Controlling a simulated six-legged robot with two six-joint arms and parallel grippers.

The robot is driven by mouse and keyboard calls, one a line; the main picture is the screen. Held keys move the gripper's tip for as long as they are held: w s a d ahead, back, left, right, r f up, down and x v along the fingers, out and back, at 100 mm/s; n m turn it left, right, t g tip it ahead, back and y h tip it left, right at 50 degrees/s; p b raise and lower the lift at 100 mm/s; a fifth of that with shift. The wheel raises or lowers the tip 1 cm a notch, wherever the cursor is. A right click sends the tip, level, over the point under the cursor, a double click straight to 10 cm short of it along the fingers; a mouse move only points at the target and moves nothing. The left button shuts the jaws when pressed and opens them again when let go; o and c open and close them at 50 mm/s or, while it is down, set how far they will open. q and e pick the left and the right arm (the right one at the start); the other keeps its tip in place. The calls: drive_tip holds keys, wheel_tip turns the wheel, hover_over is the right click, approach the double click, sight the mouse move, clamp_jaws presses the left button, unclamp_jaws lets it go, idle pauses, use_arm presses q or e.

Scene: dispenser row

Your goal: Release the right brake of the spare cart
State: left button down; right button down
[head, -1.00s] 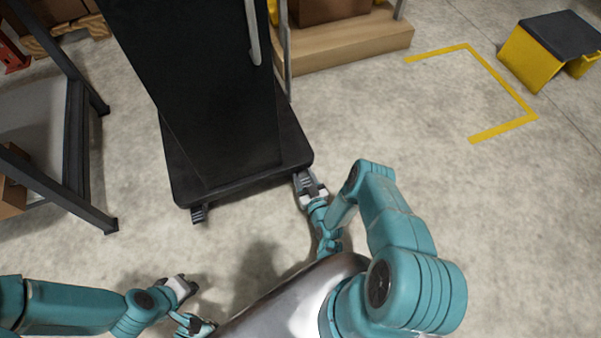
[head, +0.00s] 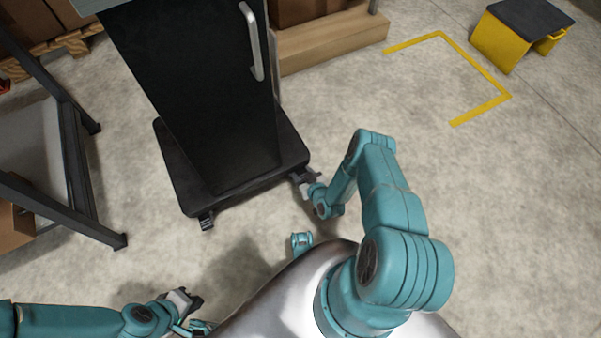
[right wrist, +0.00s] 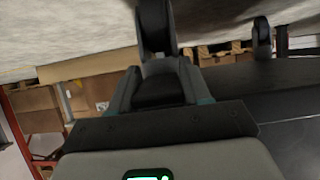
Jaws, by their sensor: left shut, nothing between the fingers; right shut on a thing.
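The spare cart is a tall black cabinet cart (head: 205,90) with a dark base and a silver handle, standing in the upper middle of the head view. Its left brake pedal (head: 206,222) sticks out at the base's front left corner. My right gripper (head: 310,186) is at the base's front right corner, shut on the right brake pedal, which it mostly hides. In the right wrist view the fingers (right wrist: 158,75) close around the dark pedal (right wrist: 158,92), beside a caster (right wrist: 153,25). My left gripper (head: 192,300) is shut and empty, low at the left, away from the cart.
A dark metal rack (head: 75,150) with a cardboard box (head: 14,228) stands at the left. A wooden platform (head: 330,48) is behind the cart. A yellow step stool (head: 505,38) and yellow floor marking (head: 480,112) lie right. The floor between is clear.

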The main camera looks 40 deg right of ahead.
drive_tip(key=shift+a+r+g, duration=0.1)
drive_tip(key=shift+r+g, duration=0.05)
drive_tip(key=shift+g, duration=0.15)
drive_tip(key=shift+p, duration=0.3)
drive_tip(key=c, duration=0.6)
unclamp_jaws()
drive_tip(key=p+v, duration=0.6)
drive_tip(key=v, duration=1)
drive_tip(key=shift+r+p, duration=0.3)
drive_tip(key=shift+p, duration=0.1)
